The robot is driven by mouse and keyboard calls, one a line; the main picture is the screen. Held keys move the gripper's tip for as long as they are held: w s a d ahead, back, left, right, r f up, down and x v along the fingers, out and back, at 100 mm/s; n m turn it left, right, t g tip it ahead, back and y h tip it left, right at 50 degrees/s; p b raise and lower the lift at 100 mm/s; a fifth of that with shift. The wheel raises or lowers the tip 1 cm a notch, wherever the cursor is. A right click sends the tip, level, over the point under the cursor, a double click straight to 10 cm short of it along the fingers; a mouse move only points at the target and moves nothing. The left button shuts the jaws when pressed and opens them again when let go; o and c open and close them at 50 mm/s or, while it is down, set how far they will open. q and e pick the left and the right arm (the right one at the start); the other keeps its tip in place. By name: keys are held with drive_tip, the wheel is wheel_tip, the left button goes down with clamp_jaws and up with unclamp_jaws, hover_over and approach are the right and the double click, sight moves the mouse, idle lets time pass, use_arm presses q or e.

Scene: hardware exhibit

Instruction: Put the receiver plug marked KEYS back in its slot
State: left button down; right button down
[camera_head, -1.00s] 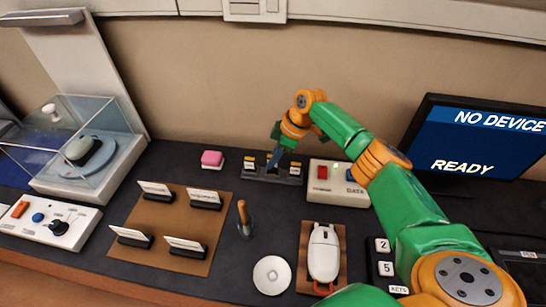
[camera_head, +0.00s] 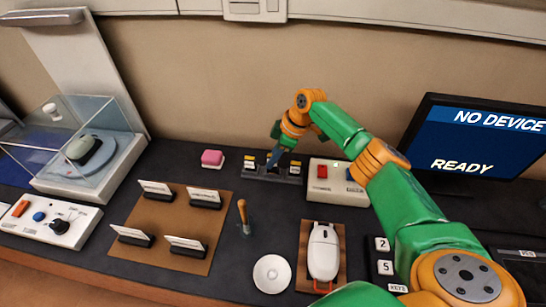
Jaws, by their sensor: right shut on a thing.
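My right gripper (camera_head: 274,158) is over the dark slot block (camera_head: 256,173) at the back of the desk, with its fingers pointing down between the small labels. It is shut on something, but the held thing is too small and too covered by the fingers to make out. Small yellow-and-white labelled pieces (camera_head: 249,162) stand on the block to the left and right of the fingers. Their lettering is not readable. I cannot tell whether the held thing is seated in a slot or above it. My left gripper is not in view.
A light box with a red button (camera_head: 322,171) stands just right of the block. The monitor (camera_head: 480,138) reads "NO DEVICE" and "READY".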

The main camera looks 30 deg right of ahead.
drive_tip(key=shift+f+b, duration=0.7)
drive_tip(key=shift+f, duration=0.3)
idle(0.4)
drive_tip(key=shift+c, duration=1.3)
unclamp_jaws()
drive_tip(key=shift+r, duration=0.15)
wheel_tip(320, 180, up, 7)
drive_tip(key=p, duration=0.6)
drive_tip(key=shift+p, duration=0.4)
